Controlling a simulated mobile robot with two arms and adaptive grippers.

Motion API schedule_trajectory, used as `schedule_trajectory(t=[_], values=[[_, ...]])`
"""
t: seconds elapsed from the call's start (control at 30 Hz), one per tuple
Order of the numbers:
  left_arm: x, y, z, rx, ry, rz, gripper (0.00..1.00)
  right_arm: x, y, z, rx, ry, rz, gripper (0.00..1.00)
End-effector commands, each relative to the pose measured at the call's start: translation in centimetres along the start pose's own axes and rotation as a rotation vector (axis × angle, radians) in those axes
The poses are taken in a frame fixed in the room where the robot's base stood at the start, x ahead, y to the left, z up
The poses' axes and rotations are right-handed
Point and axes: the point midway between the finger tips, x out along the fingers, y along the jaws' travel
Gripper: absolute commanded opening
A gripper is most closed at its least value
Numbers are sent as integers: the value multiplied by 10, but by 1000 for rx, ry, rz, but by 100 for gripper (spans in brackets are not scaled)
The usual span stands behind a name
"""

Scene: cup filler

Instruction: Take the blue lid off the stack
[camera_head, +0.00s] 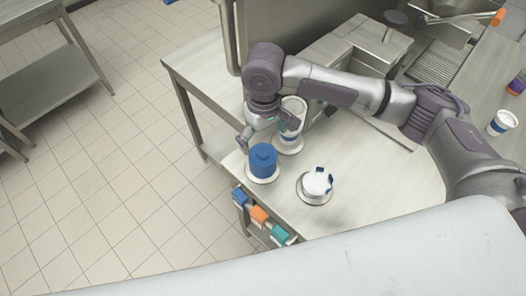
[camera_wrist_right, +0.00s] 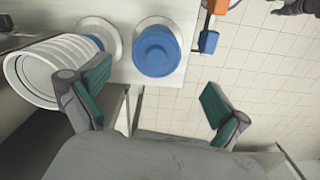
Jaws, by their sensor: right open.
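The stack of blue lids (camera_head: 263,160) stands on a round white base near the table's left edge. In the wrist view its round blue top (camera_wrist_right: 156,50) shows from above, ahead of the gap between my fingers. My right gripper (camera_head: 266,128) is open and empty, just behind and above the stack in the head view. In the wrist view, its two teal-padded fingers (camera_wrist_right: 156,98) are spread wide, apart from the lids. A dark part, which looks like my left gripper (camera_wrist_right: 292,6), is cut off at the top right of the wrist view; its jaws are unclear.
A white cup stack (camera_head: 292,112) with a blue band stands close behind the lids; it looms beside the left finger in the wrist view (camera_wrist_right: 45,70). A white lid stack (camera_head: 318,182) with blue prongs stands to the right. Blue, orange and teal bins (camera_head: 259,216) hang at the table edge.

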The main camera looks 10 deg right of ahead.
Motion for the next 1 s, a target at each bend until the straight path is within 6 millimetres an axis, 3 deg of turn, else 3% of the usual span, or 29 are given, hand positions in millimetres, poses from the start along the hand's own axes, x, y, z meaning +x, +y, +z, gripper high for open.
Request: schedule_trajectory(t=[0.27, 0.6, 0.87, 1.0], values=[[-6, 4, -1, -2, 1, 4, 51, 22, 0, -1, 0, -1, 1, 100], [-20, 12, -11, -4, 14, 15, 51, 66, 1, -6, 0, 0, 1, 100], [-20, 10, -11, -2, 14, 12, 51, 70, 1, -6, -1, 2, 1, 100], [-20, 8, -10, -1, 13, 10, 51, 70, 1, -6, -1, 2, 1, 80]])
